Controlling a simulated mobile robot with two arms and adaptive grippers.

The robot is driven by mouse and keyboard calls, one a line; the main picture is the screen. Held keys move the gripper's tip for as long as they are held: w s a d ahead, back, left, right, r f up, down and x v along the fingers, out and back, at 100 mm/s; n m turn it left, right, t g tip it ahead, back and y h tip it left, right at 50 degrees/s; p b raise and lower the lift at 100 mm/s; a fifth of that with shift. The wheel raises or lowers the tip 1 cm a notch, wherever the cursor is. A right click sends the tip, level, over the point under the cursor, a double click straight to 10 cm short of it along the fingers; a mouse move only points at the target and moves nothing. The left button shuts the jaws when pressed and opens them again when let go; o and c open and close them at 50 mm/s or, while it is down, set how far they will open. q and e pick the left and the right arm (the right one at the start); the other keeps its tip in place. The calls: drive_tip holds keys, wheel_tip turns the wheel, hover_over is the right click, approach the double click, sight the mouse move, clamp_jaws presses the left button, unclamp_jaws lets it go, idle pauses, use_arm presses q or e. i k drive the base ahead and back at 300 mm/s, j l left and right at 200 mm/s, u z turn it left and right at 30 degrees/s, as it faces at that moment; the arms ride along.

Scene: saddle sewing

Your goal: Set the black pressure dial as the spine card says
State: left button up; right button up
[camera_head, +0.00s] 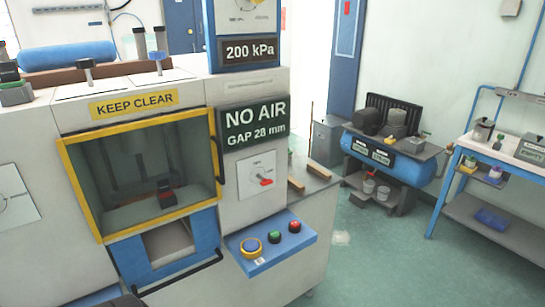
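A white dial plate (232,17) with printed marks stands at the top of the machine, cut off by the upper picture edge; only a small part of a dark knob shows on it, so its setting cannot be read. Under it a dark display (250,50) reads 200 kPa. A dark sign (254,121) below reads NO AIR, GAP 28 mm. I cannot make out a spine card. Neither of my grippers is in view.
A yellow-framed window (144,229) fronts the machine under a KEEP CLEAR label. A red-handled switch (264,181) sits right of it, above a blue button panel (268,246). A blue compressor tank (385,160) and workbench (510,150) stand right. Green floor between is mostly clear.

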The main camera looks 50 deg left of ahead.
sight(86, 64)
drive_tip(key=i+l+u, duration=0.1)
drive_tip(key=i+u, duration=0.35)
drive_tip(key=i+l+u, duration=0.15)
drive_tip(key=u, duration=0.3)
drive_tip(key=i+l+u, duration=0.65)
drive_tip(key=u, duration=0.2)
drive_tip(key=k+l, duration=0.05)
drive_tip(key=l, duration=0.05)
